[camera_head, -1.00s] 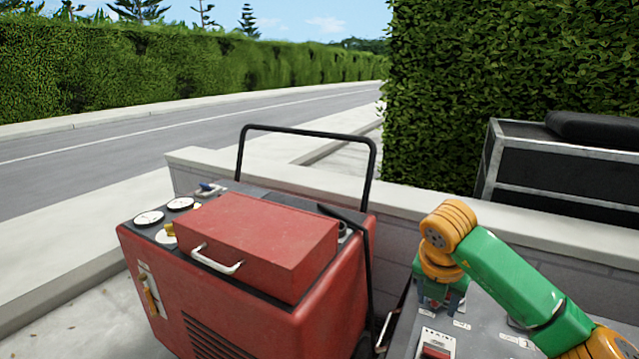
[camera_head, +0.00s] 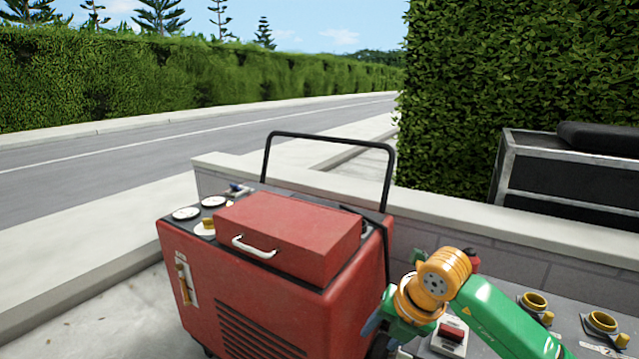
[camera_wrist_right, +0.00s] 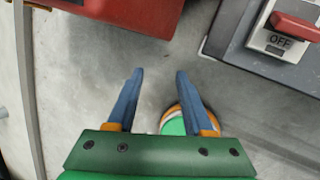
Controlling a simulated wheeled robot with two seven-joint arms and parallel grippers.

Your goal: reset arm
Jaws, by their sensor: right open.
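My right arm comes in from the lower right of the head view, green with orange joints. My right gripper (camera_head: 371,326) points down beside the red machine, partly hidden behind its own wrist. My left gripper is in neither view.
A red machine (camera_head: 250,318) with gauges, a black handle and a red case (camera_head: 288,236) stands left of the gripper. A grey panel (camera_head: 500,262) with a red OFF switch (camera_wrist_right: 287,30) lies right. A low wall and hedge (camera_head: 480,90) stand behind.

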